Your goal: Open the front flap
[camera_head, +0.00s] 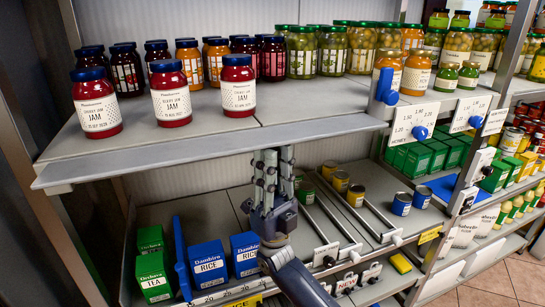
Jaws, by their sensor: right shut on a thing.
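The front flap (150,168) is a long, plain grey strip along the front edge of the upper shelf. It stretches from the left post to near the blue handle on the right. My right gripper (273,160) has come up from below, with its fingers upright at the flap's lower edge, right of its middle. It is shut, and the flap is the only thing at its fingertips; the exact contact is hidden. My left gripper is not in view.
Red jam jars (171,95) stand near the upper shelf's front, with more jars (335,50) behind. A blue upright handle (383,88) stands at the right. Below are rice boxes (208,264), a tea box (154,276), cans (356,195) and metal divider rails near my arm.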

